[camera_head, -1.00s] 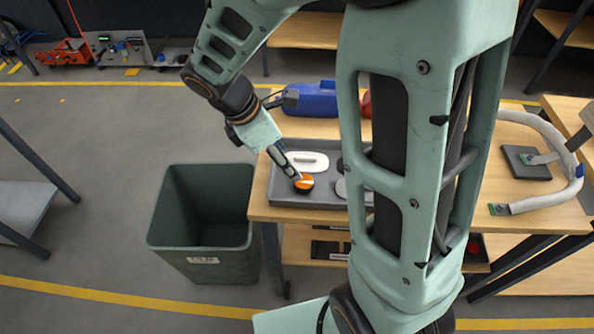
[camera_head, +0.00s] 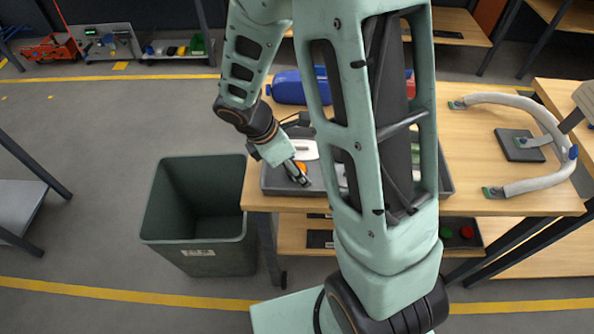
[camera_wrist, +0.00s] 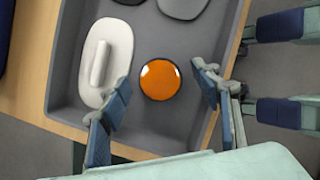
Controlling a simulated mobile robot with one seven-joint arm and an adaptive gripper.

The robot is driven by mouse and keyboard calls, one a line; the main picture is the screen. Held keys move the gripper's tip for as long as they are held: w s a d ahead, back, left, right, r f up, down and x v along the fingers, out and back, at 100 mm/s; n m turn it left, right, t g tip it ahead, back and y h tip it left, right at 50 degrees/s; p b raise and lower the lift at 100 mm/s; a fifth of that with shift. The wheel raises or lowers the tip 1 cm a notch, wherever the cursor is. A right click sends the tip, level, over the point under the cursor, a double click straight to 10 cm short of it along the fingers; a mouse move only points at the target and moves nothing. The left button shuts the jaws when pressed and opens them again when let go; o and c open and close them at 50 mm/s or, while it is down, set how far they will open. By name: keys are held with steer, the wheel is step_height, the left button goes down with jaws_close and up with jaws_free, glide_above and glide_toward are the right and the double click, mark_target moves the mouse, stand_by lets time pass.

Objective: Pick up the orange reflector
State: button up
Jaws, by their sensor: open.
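The orange reflector (camera_wrist: 160,80) is a round, shiny disc with a dark rim. It lies flat in the grey tray (camera_wrist: 143,127), and in the head view it shows only partly (camera_head: 300,167) behind my gripper. My gripper (camera_wrist: 160,98) is open, with one finger on each side of the reflector in the wrist view, apart from it. In the head view my gripper (camera_head: 301,180) points down into the tray's left part. Nothing is between the fingers except the view of the reflector beyond.
A white oval piece with a raised handle (camera_wrist: 108,58) lies left of the reflector. Grey pieces (camera_wrist: 184,4) lie at the tray's far side. A dark green bin (camera_head: 197,213) stands left of the table. A blue object (camera_head: 287,87) lies behind the tray.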

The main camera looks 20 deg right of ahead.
steer(key=c, duration=1)
steer(key=shift+c, duration=0.2)
